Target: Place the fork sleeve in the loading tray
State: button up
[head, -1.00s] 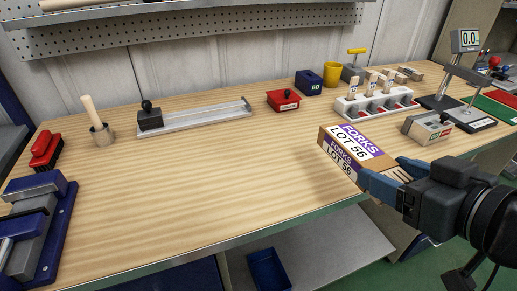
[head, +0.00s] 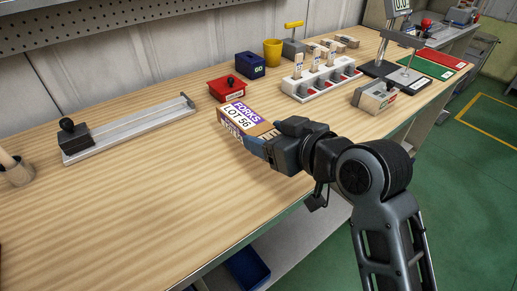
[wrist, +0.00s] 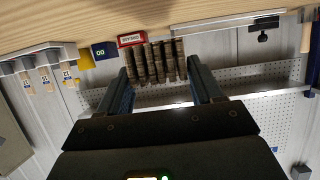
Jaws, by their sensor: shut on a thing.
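The fork sleeve (head: 243,118) is a brown carton with a purple and white label reading FORKS LOT 56. My gripper (head: 262,148) is shut on it above the bench, in front of the red box. In the wrist view several brown fork ends (wrist: 154,62) show between my gripper's two fingers (wrist: 159,72); the label is hidden there. A long metal tray (head: 135,130) with a black knobbed block at its left end lies on the bench, left of the sleeve and apart from it. It seems to be the loading tray; no name on it shows.
A red box (head: 227,90), a blue box (head: 250,66) and a yellow cup (head: 272,50) stand behind the sleeve. A white slotted rack (head: 320,84) and a grey labelled box (head: 376,97) stand to the right. The bench (head: 130,210) is clear at front left.

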jog(key=shift+w+a+f, duration=0.7)
jog(key=shift+a+f, duration=0.05)
jog(key=shift+f, duration=1.9)
jog(key=shift+f, duration=0.1)
jog(key=o, duration=1.1)
jog(key=shift+r, duration=0.2)
jog(key=v, duration=1.2)
jog(key=shift+b, duration=0.35)
